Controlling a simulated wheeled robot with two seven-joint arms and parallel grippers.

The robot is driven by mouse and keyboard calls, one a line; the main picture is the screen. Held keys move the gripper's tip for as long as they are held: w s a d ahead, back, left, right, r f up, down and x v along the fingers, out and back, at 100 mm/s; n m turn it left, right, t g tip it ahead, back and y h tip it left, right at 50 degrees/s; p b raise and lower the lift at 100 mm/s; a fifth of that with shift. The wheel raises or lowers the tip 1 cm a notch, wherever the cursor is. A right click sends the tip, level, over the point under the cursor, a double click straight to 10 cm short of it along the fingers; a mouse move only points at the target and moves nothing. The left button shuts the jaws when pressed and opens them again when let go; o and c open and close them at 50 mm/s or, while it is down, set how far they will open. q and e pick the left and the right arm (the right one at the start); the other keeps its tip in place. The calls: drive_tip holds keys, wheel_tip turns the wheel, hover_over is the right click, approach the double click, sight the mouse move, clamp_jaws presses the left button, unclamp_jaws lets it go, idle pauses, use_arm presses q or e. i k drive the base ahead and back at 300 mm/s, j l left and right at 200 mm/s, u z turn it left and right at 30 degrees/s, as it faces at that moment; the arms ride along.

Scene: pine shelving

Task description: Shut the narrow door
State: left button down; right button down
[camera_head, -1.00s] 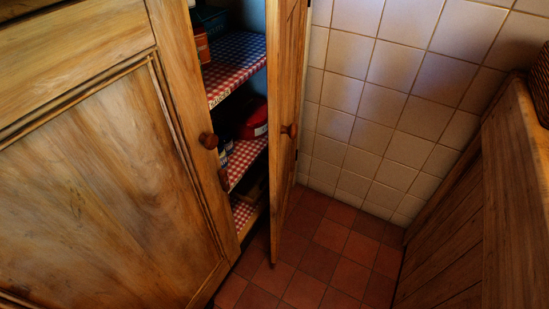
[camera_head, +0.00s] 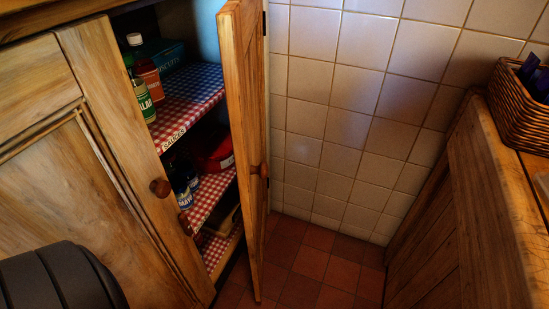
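The narrow wooden door (camera_head: 246,150) stands open, hinged at the cupboard's right side, its edge turned towards me. Its round wooden knob (camera_head: 262,170) is on the face turned to the right. The pine cupboard's wide left door (camera_head: 45,170) is shut and has its own round knob (camera_head: 160,188). Behind the narrow door's gap, shelves (camera_head: 200,88) with checked cloth hold bottles and boxes. A dark rounded part at the lower left looks like part of my own arm. Neither gripper shows in the head view.
A white tiled wall (camera_head: 335,90) is behind and right of the door. A wooden counter (camera_head: 455,200) with a wicker basket (camera_head: 525,110) stands on the right. Red floor tiles (camera_head: 310,262) lie clear between the door and the counter.

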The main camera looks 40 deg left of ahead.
sight(239, 23)
drive_tip(key=i+j+z, duration=0.2)
drive_tip(key=i+j+u, duration=0.1)
drive_tip(key=u, duration=1.4)
drive_tip(key=i+j, duration=0.05)
